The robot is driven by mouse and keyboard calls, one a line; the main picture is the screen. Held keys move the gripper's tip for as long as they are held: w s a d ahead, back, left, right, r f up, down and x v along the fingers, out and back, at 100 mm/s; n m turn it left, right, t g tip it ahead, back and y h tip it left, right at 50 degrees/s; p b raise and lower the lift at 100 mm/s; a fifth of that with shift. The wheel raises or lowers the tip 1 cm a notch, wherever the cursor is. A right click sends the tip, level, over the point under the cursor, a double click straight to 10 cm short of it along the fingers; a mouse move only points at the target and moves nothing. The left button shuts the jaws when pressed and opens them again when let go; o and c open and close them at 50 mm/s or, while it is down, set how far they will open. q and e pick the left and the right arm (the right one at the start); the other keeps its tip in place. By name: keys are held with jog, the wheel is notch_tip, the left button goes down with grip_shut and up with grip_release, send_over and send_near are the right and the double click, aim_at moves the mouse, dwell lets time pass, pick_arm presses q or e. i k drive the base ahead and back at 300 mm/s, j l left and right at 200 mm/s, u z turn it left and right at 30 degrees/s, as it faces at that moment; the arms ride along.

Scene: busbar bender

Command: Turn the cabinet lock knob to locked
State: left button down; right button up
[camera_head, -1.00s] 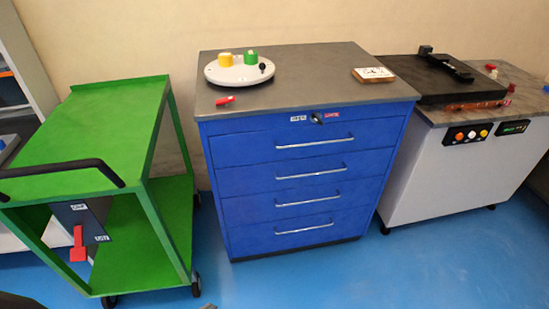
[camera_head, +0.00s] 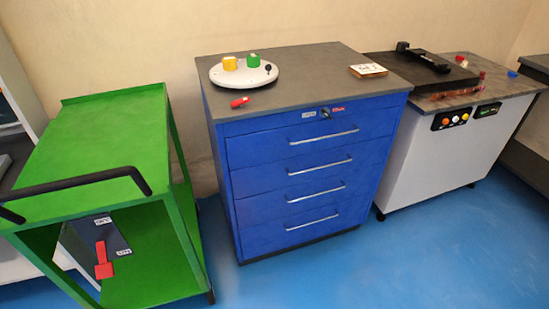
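The blue cabinet (camera_head: 290,175) stands in the middle of the head view, with several drawers and metal bar handles. Its dark lock knob (camera_head: 325,113) sits at the top of the front face, between a pale label (camera_head: 309,114) on the left and a red label (camera_head: 338,109) on the right. The knob is too small to tell which label it points to. Neither of my grippers shows in the view.
A green cart (camera_head: 90,140) with a black handle stands left of the cabinet. A white machine (camera_head: 440,150) with buttons stands close on its right. A white disc (camera_head: 243,75) and a red item (camera_head: 239,102) lie on the cabinet top. The blue floor in front is clear.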

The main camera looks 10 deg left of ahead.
aim_at(324, 112)
jog(key=k+j, duration=0.1)
jog(key=j, duration=0.25)
jog(key=k+j+z, duration=0.1)
jog(key=j, duration=0.2)
jog(key=k+j, duration=0.15)
jog(key=j, duration=0.2)
jog(key=i+l, duration=0.2)
jog(key=l, duration=0.15)
jog(key=i+l+u, duration=0.1)
jog(key=i+l, duration=0.35)
jog(key=l, duration=0.25)
jog(key=i+l+u, duration=0.1)
jog(key=l, duration=0.3)
jog(key=i+l, duration=0.3)
jog(key=i+l+u, duration=0.15)
jog(key=l, duration=0.3)
jog(key=i+l, duration=0.2)
jog(key=l, duration=0.2)
jog(key=i+l+u, duration=0.1)
jog(key=l, duration=0.3)
jog(key=i, duration=0.05)
